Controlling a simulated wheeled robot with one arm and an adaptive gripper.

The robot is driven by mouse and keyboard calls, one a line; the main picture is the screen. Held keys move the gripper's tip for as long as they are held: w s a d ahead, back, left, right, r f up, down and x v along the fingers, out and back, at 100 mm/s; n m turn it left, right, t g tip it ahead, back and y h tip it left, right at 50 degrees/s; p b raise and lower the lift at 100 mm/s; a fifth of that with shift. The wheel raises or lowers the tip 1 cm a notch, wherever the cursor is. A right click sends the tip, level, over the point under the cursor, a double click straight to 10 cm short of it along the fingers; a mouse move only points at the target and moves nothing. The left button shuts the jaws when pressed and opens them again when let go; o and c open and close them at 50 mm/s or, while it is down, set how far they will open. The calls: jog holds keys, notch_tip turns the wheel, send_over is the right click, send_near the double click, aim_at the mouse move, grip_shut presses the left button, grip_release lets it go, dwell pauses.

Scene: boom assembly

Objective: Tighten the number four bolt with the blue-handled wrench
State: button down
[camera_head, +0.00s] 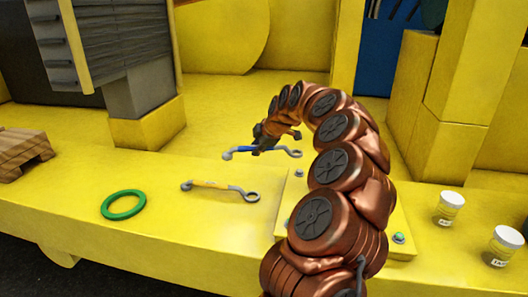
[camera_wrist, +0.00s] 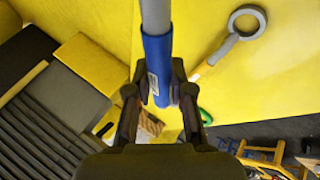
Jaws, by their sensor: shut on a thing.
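The blue-handled wrench (camera_head: 240,152) is held level above the yellow surface in the head view, its grey ring end pointing right. My gripper (camera_head: 266,141) is shut on its blue handle. In the wrist view, the fingers of my gripper (camera_wrist: 160,92) close on both sides of the blue handle (camera_wrist: 157,60), and the grey shaft runs out of the top. A raised yellow plate (camera_head: 405,220) carries bolts: one at its far left (camera_head: 299,174) and a greenish one at its right (camera_head: 398,238). My arm hides much of the plate. No bolt number is readable.
A yellow-handled wrench (camera_head: 215,185) and a green ring (camera_head: 123,205) lie on the ledge at the left. Two labelled white-lidded jars (camera_head: 449,208) (camera_head: 505,246) stand at the right. A wooden pallet (camera_head: 22,152) lies far left. Yellow uprights stand behind.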

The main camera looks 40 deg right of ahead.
jog(key=shift+s+d+f+n+y, duration=0.15)
jog(key=shift+s+d+f+n, duration=0.15)
jog(key=shift+d+f+n, duration=0.15)
jog(key=shift+s+d+f+n+y, duration=0.15)
jog(key=shift+s+d+f+n, duration=0.15)
jog(key=shift+d, duration=0.25)
jog(key=shift+f+p, duration=0.4)
jog(key=shift+f, duration=2.1)
jog(key=shift+b, duration=0.95)
jog(key=shift+f+b, duration=1.15)
jog(key=shift+b, duration=0.05)
jog(key=shift+w+d+m+b, duration=0.1)
jog(key=shift+w+m+b, duration=0.05)
jog(key=shift+m+b, duration=0.15)
jog(key=shift+w+d, duration=0.1)
jog(key=shift+w, duration=0.1)
jog(key=shift+w+d+m+b, duration=0.15)
jog(key=shift+m+b, duration=0.1)
jog(key=shift+b, duration=0.3)
jog(key=shift+w+d+h, duration=0.1)
jog(key=shift+w+h, duration=0.1)
jog(key=shift+h, duration=0.3)
jog(key=shift+m+b, duration=0.3)
jog(key=shift+b, duration=0.05)
